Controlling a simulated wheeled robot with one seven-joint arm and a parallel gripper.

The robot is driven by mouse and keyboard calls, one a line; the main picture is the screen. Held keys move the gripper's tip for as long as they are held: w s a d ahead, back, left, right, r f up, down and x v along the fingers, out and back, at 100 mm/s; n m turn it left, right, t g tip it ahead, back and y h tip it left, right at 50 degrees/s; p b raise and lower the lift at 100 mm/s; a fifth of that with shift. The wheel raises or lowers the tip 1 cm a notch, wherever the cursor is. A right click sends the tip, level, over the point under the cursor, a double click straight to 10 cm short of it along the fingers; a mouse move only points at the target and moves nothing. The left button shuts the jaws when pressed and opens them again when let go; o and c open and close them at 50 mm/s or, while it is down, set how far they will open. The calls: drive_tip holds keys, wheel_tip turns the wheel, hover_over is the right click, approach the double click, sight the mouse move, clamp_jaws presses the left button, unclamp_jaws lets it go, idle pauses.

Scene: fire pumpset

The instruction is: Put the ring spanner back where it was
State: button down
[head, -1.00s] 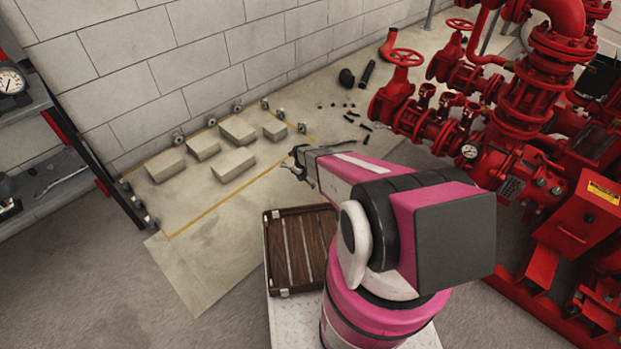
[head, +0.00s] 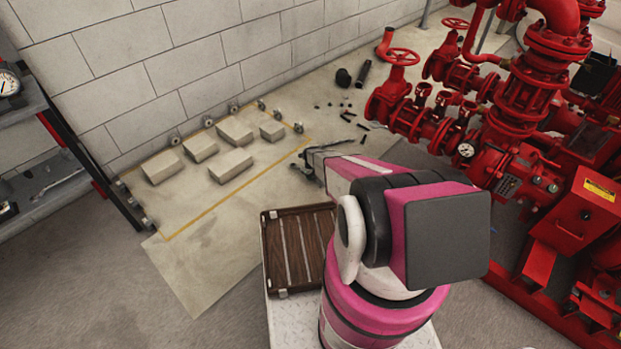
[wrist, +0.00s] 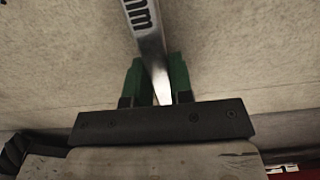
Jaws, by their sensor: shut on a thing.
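My gripper (wrist: 157,80) is shut on a flat, shiny metal bar, the shaft of the ring spanner (wrist: 145,25), with dark "mm" lettering on it. The green fingers press on both sides of the shaft. The spanner runs up out of the wrist view, so its far end is hidden. In the head view my gripper (head: 313,166) is small and partly behind my arm, over the right part of the pale floor mat (head: 215,215). The spanner is hard to make out there.
Several pale blocks (head: 230,165) stand on the mat inside a yellow line. A dark shelf (head: 35,205) at left holds a gauge (head: 9,83) and a grey tool (head: 58,183). A slatted wooden tray (head: 297,250) is beside my arm. Red pumps and pipes (head: 540,110) crowd the right.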

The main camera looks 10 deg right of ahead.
drive_tip(key=shift+f, duration=0.3)
drive_tip(key=shift+f, duration=0.15)
drive_tip(key=c, duration=1)
unclamp_jaws()
drive_tip(key=s+r+n, duration=0.4)
drive_tip(key=r, duration=0.9)
drive_tip(key=s+r+n, duration=0.3)
drive_tip(key=s+r, duration=0.1)
drive_tip(key=r, duration=0.9)
drive_tip(key=s+r+n, duration=0.7)
drive_tip(key=s+r, duration=0.1)
drive_tip(key=r, duration=0.1)
drive_tip(key=s+a+r+n, duration=0.1)
drive_tip(key=s+r+n, duration=0.6)
drive_tip(key=s+r, duration=0.2)
drive_tip(key=s+a+r+n, duration=0.1)
drive_tip(key=s+r+n, duration=0.6)
drive_tip(key=s+r, duration=0.2)
drive_tip(key=shift+s+a+r+n, duration=0.1)
drive_tip(key=shift+r+n, duration=0.3)
drive_tip(key=shift+r, duration=0.35)
